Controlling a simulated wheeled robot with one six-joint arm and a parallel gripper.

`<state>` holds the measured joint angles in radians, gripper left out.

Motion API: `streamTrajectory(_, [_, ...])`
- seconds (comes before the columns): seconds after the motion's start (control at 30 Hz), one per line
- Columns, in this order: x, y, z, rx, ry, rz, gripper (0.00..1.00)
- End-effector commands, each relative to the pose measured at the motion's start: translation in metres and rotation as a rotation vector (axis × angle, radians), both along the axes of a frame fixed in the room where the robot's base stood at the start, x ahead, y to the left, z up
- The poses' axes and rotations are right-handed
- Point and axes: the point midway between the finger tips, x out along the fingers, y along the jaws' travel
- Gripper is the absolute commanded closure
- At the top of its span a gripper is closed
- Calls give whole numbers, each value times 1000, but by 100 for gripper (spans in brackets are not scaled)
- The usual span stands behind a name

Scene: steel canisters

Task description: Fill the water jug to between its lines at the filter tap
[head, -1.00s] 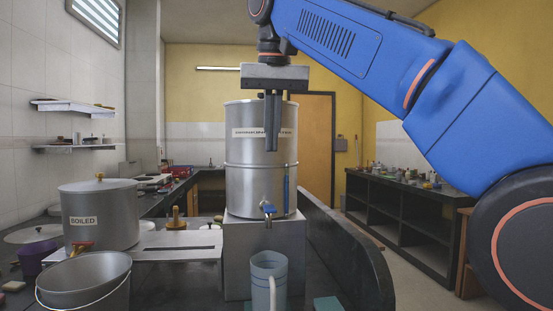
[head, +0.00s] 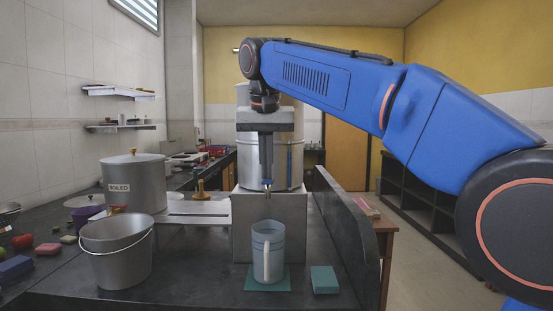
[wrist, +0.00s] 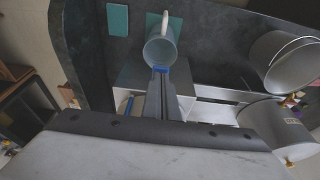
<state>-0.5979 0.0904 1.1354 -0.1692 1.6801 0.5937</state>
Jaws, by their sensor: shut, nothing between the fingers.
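The steel filter canister (head: 299,160) stands on a metal block (head: 270,228), partly hidden behind my arm. Its blue-levered tap (head: 267,186) is at the front, just above the block. The translucent blue jug (head: 267,243) stands upright below the tap on a teal mat (head: 252,284), its pale handle towards me. It also shows in the wrist view (wrist: 155,56); I cannot make out its water level. My gripper (head: 266,177) points down, shut and empty, its tips at the tap lever. In the wrist view the tips (wrist: 162,76) are close to the blue lever (wrist: 161,69); contact is unclear.
A steel bucket (head: 117,255) and a pot labelled BOILED (head: 135,188) stand to the left. A teal block (head: 324,280) lies right of the jug. A dark upright panel (head: 345,235) borders the counter's right side.

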Motion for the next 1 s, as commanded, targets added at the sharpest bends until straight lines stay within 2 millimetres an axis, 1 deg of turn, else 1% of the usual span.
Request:
streamTrajectory(0.4, [0, 1, -1, 0, -4, 0, 100])
streamTrajectory(0.57, [-3, 1, -2, -2, -37, 1, 100])
streamTrajectory(0.77, [-8, 1, -9, -5, -133, 3, 100])
streamTrajectory(1.0, [-14, 1, -19, -10, -287, 4, 100])
